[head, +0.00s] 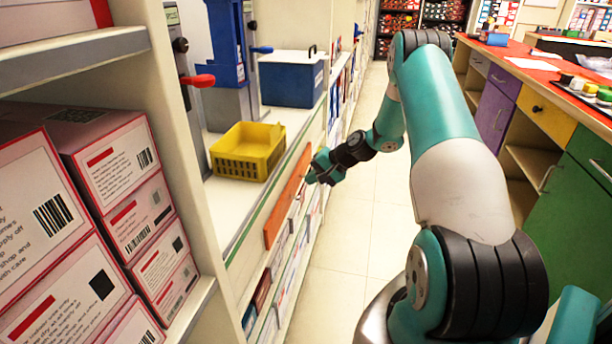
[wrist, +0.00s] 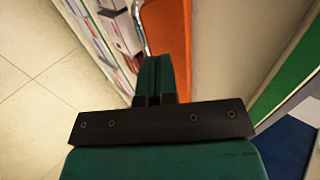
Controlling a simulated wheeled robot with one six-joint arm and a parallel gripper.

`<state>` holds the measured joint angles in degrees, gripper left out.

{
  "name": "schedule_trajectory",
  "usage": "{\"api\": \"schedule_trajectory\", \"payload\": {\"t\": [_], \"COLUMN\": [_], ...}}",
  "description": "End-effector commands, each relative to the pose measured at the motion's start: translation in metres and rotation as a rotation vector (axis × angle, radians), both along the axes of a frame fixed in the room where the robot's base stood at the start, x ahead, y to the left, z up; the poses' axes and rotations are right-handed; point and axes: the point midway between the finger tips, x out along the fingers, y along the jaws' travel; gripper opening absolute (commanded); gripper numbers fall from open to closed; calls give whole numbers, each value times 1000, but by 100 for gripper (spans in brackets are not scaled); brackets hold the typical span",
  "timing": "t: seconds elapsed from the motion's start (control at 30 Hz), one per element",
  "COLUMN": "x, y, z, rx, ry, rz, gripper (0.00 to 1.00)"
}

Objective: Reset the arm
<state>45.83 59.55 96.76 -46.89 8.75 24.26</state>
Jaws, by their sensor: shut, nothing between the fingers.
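My arm is teal and white with black joints and reaches from the lower right to the middle in the head view. My gripper (head: 311,174) is at its far end, close beside an orange panel (head: 288,197) on the front of the left shelf unit. In the wrist view my gripper (wrist: 156,60) is shut and empty, its fingers together. The orange panel (wrist: 168,28) lies just past the fingertips there. I cannot tell whether the fingers touch it.
A yellow basket (head: 248,152) and a blue box (head: 291,79) stand on the left counter. White boxes (head: 125,165) are stacked at the near left. Purple, yellow and green cabinets (head: 497,115) line the right. The tiled aisle floor (head: 335,255) between is clear.

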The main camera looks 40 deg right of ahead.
Motion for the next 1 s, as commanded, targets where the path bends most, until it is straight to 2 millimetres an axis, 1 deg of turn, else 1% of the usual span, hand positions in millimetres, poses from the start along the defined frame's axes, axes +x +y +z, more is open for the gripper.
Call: {"api": "schedule_trajectory", "payload": {"t": [0.03,0.2,0.4,0.57,0.8,0.87,0.9,0.97,1.0], "x": [-7,-32,-53,-60,-61,-60,-57,-53,-50], "y": [-6,-22,-36,-40,-40,-35,-28,-8,11], "z": [10,38,60,68,69,71,74,81,88], "rx": [-1,-2,-2,-1,0,-10,-22,-59,-95], "ry": [-2,-1,0,1,1,6,13,32,48], "rz": [-3,-2,0,3,4,14,31,75,118], "gripper": [0,0,0,0,0,0,0,0,0]}}
